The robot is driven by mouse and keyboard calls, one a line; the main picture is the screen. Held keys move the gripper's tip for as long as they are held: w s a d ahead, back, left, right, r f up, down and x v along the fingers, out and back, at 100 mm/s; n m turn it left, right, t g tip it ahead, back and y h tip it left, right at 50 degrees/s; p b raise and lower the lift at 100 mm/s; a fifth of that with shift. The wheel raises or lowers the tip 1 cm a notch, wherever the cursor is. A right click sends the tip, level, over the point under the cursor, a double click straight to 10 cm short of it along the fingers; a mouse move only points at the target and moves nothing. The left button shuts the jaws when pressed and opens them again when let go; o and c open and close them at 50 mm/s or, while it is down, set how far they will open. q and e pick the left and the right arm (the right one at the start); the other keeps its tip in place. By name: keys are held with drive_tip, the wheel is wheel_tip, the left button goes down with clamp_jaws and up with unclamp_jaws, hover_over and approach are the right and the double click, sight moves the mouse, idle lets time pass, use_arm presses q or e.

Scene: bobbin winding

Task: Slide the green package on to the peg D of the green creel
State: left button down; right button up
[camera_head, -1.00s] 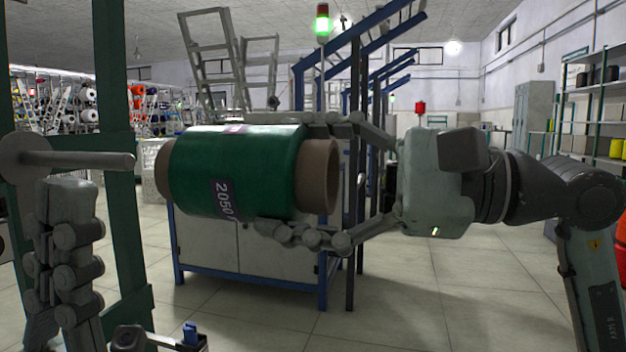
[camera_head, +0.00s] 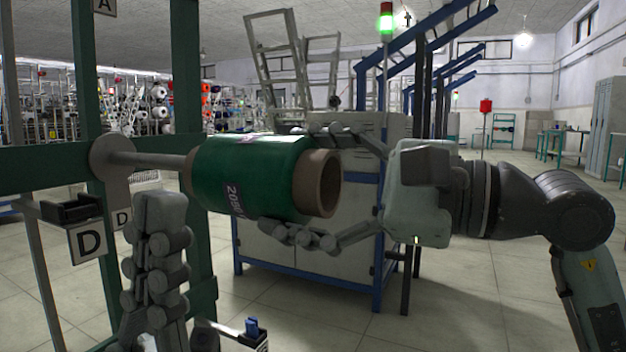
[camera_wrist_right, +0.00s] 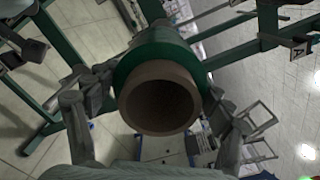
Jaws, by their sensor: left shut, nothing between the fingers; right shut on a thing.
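The green package (camera_head: 250,172), a green roll on a brown core, lies roughly level in my right gripper (camera_head: 285,178). The fingers are shut on it from above and below. The package also shows in the right wrist view (camera_wrist_right: 158,50), with its open core end facing that camera. Peg D (camera_head: 150,160) is a grey rod on a round plate of the green creel (camera_head: 190,90), above a D sign (camera_head: 88,242). The rod disappears at the core's left end; how deep it sits inside is hidden. My left gripper (camera_head: 160,205) is shut and empty, upright below the peg.
A dark bracket (camera_head: 72,208) juts from the creel left of my left gripper. A grey cabinet with a blue frame (camera_head: 280,245) stands behind the package. An A sign (camera_head: 104,7) is at the top.

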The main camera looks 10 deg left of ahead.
drive_tip(key=shift+x, duration=1.4)
drive_tip(key=shift+a, duration=0.1)
drive_tip(key=shift+x, duration=2.9)
drive_tip(key=shift+w+a, duration=0.1)
drive_tip(key=shift+a, duration=0.05)
drive_tip(key=shift+x, duration=2.9)
drive_tip(key=shift+a, duration=0.1)
